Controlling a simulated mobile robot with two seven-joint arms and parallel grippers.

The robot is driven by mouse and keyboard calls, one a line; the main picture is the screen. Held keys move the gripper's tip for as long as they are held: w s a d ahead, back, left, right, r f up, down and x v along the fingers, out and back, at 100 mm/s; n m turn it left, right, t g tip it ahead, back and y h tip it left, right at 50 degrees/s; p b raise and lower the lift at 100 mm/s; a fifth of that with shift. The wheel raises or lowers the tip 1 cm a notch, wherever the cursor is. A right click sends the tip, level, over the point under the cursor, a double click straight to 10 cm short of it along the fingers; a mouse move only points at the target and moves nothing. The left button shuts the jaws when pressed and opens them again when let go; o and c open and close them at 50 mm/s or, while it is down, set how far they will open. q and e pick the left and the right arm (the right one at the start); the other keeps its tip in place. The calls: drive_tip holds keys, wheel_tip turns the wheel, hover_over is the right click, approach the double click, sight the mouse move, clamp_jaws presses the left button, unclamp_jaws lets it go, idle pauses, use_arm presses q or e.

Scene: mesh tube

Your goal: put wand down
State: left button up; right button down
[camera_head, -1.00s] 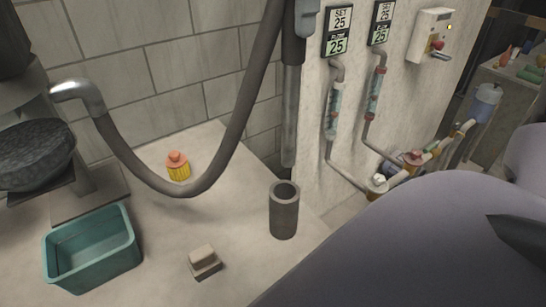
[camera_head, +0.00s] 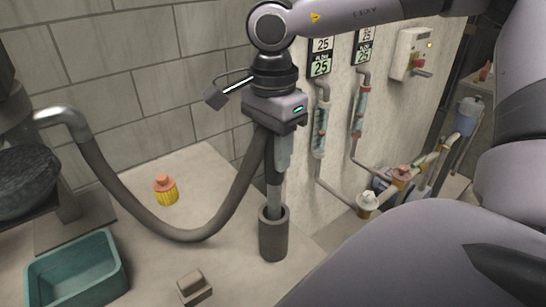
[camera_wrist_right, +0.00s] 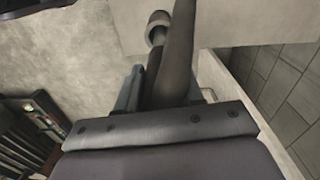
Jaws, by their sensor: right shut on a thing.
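The wand (camera_head: 274,200) is a silver metal tube with a dark hose (camera_head: 215,222) running from its top. It hangs about upright, its lower end at the mouth of the grey cylindrical holder (camera_head: 273,242) and seemingly inside it. The holder's rim hides the tip. My right gripper (camera_head: 277,150) is above the holder, shut on the wand's upper part. In the right wrist view the dark hose (camera_wrist_right: 180,50) crosses in front of the gripper, and much of the grip is hidden. My left gripper is not in view.
A teal bin (camera_head: 75,272), a small block on a base (camera_head: 193,287) and a yellow-and-orange bottle (camera_head: 166,190) stand on the counter left of the holder. Pipes with gauges (camera_head: 320,125) line the wall at right. The hose loops low across the counter.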

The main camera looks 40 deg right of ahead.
drive_tip(key=shift+f, duration=1.05)
drive_tip(key=shift+f+b, duration=0.25)
drive_tip(key=shift+b, duration=0.05)
drive_tip(key=c, duration=0.7)
unclamp_jaws()
drive_tip(key=shift+r, duration=0.1)
drive_tip(key=shift+c, duration=0.2)
wheel_tip(320, 180, up, 12)
drive_tip(key=shift+r, duration=0.2)
